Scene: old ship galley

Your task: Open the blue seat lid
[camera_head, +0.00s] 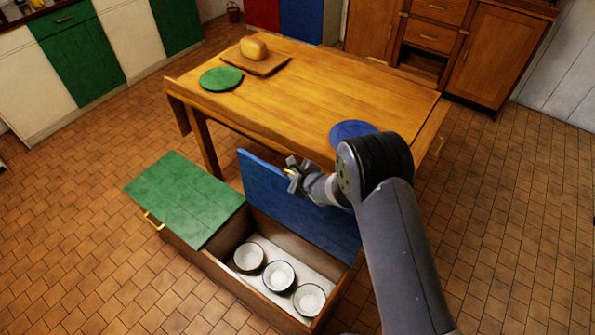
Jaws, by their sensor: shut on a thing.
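The blue seat lid (268,200) stands raised, nearly upright, at the back edge of the bench's right compartment, close to the wooden table. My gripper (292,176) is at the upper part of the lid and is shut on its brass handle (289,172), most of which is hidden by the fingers. My arm reaches in from the lower right and covers the lid's upper right part. The bench box (215,268) is open below the blue lid. Several bowls (279,276) stand in a row on its pale floor.
The green seat lid (185,196) lies closed on the left half of the bench. The wooden table (330,85) stands right behind, carrying a green plate (221,78), a blue plate (352,131) and a board with bread (253,48). Tiled floor is clear at left and right.

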